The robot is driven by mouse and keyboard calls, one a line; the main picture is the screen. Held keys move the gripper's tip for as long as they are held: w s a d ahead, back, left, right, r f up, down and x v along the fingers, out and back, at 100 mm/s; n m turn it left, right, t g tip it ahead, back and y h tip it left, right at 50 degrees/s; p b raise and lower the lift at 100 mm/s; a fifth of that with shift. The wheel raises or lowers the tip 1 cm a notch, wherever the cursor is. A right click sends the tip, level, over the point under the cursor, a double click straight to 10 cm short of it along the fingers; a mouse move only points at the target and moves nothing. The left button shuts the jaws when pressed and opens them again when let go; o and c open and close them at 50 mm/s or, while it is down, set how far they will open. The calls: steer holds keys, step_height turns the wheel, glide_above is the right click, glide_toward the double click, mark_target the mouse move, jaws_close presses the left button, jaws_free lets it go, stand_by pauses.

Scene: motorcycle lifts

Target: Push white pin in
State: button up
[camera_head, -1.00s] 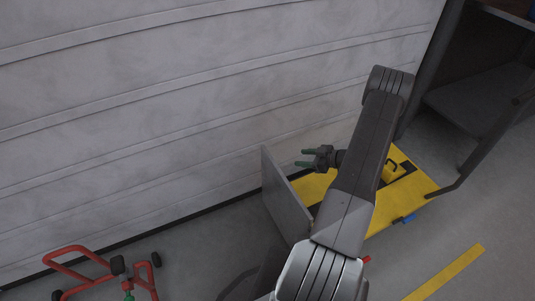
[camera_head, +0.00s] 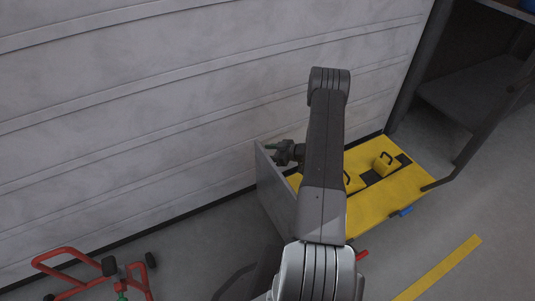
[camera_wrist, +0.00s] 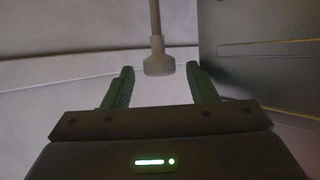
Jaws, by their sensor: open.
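The white pin (camera_wrist: 157,64) shows in the wrist view as a pale rod with a wider round end, coming down from the top edge. Its round end appears in the gap between the two green fingers of my gripper (camera_wrist: 160,79). The fingers are apart, and I see no contact with the pin. How far the pin is beyond the fingertips I cannot tell. In the head view my gripper (camera_head: 271,152) is beside the top of an upright grey panel (camera_head: 277,192). I cannot make out the pin there.
A yellow lift platform (camera_head: 395,199) with yellow blocks (camera_head: 386,165) lies right of the grey panel, partly hidden by my arm. A ribbed grey wall (camera_head: 180,110) stands behind. A red-framed stand (camera_head: 70,256) is at the lower left. A dark shelf (camera_head: 455,105) is at the right.

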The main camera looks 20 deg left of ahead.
steer(key=shift+a, duration=0.1)
jaws_close()
step_height(320, 180, down, 5)
steer(key=b, duration=0.3)
steer(key=shift+b, duration=0.3)
jaws_free()
